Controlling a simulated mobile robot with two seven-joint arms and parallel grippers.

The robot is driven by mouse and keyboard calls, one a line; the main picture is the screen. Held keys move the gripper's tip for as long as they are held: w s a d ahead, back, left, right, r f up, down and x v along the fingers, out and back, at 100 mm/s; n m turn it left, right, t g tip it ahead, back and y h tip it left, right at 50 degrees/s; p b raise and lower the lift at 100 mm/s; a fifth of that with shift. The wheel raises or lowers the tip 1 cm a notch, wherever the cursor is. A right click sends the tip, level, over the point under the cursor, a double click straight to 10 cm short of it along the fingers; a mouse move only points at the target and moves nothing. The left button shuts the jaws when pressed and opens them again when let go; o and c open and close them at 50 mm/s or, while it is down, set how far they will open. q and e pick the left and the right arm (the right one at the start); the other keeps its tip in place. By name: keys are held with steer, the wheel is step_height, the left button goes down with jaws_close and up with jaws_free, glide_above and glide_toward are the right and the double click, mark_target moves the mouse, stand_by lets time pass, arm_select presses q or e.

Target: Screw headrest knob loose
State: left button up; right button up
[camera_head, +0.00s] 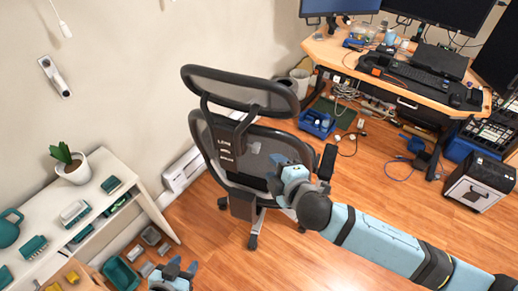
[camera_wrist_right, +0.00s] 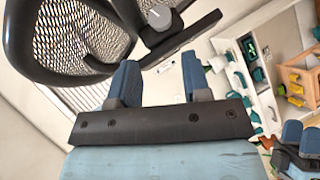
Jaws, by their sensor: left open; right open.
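The office chair's mesh headrest (camera_head: 240,90) stands above its mesh backrest (camera_head: 270,145), with a black bracket (camera_head: 228,140) behind them. In the right wrist view, a round grey knob (camera_wrist_right: 159,16) shows on a black bracket beyond my fingers. My right gripper (camera_head: 275,172) is open and empty, close to the chair's back; it also shows in the right wrist view (camera_wrist_right: 160,82), with the knob beyond the gap between its fingers and apart from them. My left gripper (camera_head: 175,270) is open and empty at the bottom of the head view, away from the chair.
A white shelf (camera_head: 95,200) with a potted plant (camera_head: 72,165) and teal items stands at left. A desk (camera_head: 345,55) with monitors is at upper right. A black-and-white box (camera_head: 480,182) stands on the floor. Open wooden floor lies right of the chair.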

mark_target(258, 150)
steer(key=p+x, duration=0.1)
steer(key=x, duration=0.8)
steer(key=shift+w+a+f, duration=0.15)
steer(key=shift+w+a, duration=0.1)
steer(key=shift+w, duration=0.05)
steer(key=shift+c, duration=0.4)
steer(key=c, duration=0.6)
